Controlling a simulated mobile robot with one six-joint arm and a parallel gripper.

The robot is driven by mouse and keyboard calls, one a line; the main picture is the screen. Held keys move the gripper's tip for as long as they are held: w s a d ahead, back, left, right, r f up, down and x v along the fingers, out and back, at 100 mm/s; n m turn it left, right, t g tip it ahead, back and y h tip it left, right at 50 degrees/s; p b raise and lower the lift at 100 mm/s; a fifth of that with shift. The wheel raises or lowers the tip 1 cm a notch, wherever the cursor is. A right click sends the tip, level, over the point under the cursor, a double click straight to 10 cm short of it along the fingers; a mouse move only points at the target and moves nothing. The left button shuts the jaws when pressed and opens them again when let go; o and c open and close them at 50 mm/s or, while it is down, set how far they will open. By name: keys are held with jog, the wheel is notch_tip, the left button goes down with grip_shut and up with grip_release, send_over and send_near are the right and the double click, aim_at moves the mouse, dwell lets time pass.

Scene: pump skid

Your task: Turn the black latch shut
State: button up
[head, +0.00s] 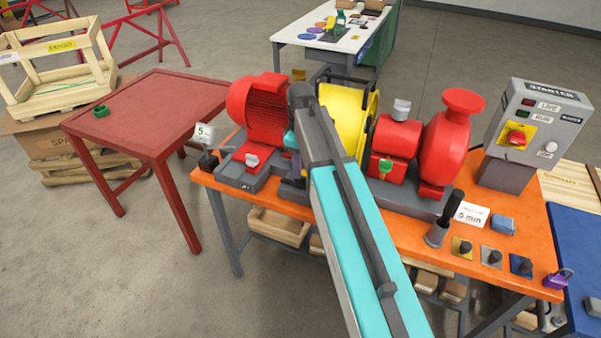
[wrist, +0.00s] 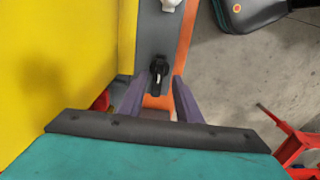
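The black latch (wrist: 158,69) shows in the wrist view as a small black fitting on a narrow grey strip, beside the yellow guard. Its short handle points down the picture, toward my gripper. My gripper (wrist: 158,88) has two purple-grey fingers, which stand apart with the latch between and just beyond their tips. I see no contact, and the height gap is hard to judge. In the head view my arm covers most of this area; part of my gripper (head: 291,140) shows between the red motor and the yellow guard, and I cannot make out the latch there.
The yellow guard (head: 347,118) rises close to my gripper and fills the wrist view's left side. The red motor (head: 262,108) stands on its other side. A pale knob (wrist: 171,4) sits beyond the latch.

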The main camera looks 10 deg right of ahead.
jog(key=shift+f+p, duration=0.5)
jog(key=shift+f, duration=1.5)
grip_shut()
jog(key=shift+d, duration=0.1)
